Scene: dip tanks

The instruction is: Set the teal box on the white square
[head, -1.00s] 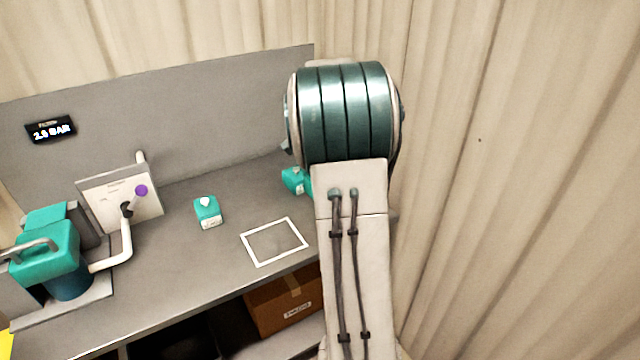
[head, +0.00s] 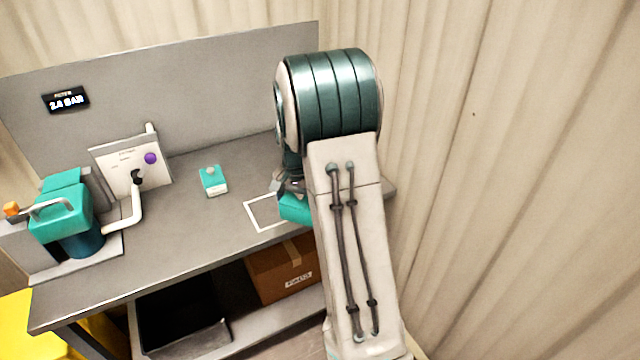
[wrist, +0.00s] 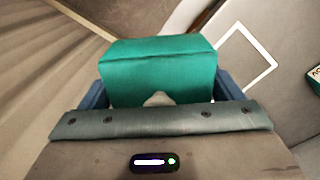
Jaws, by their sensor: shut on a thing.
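The teal box (head: 295,208) is partly hidden by my arm in the head view, where it overlaps the right part of the white square (head: 250,217). In the wrist view the teal box (wrist: 160,68) sits between the two blue fingers of my gripper (wrist: 162,88), which is shut on it. The white square (wrist: 258,46) is an outline on the grey bench, seen just beyond and right of the box in the wrist view. I cannot tell how high the box is above the bench.
A teal pump (head: 66,215) with a white pipe and panel is further left. A cardboard box (head: 283,272) lies on the shelf below. A grey back panel (head: 190,95) borders the bench.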

